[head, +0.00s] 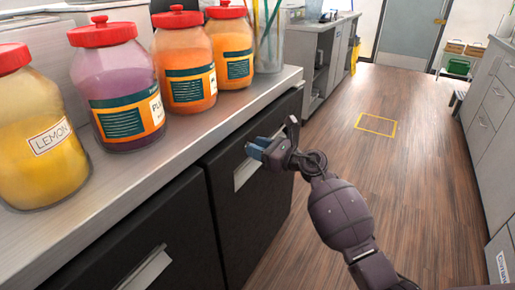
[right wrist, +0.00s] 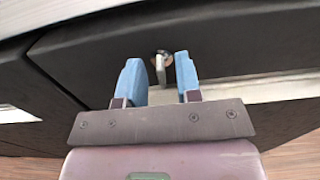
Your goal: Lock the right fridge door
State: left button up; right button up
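The right fridge door (head: 253,215) is a dark panel under the counter, and it looks closed. In the right wrist view this door (right wrist: 250,50) shows a small round lock with a flat metal key (right wrist: 161,66) sticking out of it. My right gripper (head: 258,147) is at the upper part of the door. I see a gap on both sides of the key. In the head view the gripper hides the lock and key. My left gripper is not in view.
The counter (head: 215,115) above the doors holds several large jars with red lids, including a yellow lemon jar (head: 40,150). A left fridge door (head: 130,255) is beside the right one. The wooden floor (head: 380,190) to the right is clear.

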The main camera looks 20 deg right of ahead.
jog(key=shift+c, duration=0.3)
jog(key=c, duration=0.5)
grip_shut()
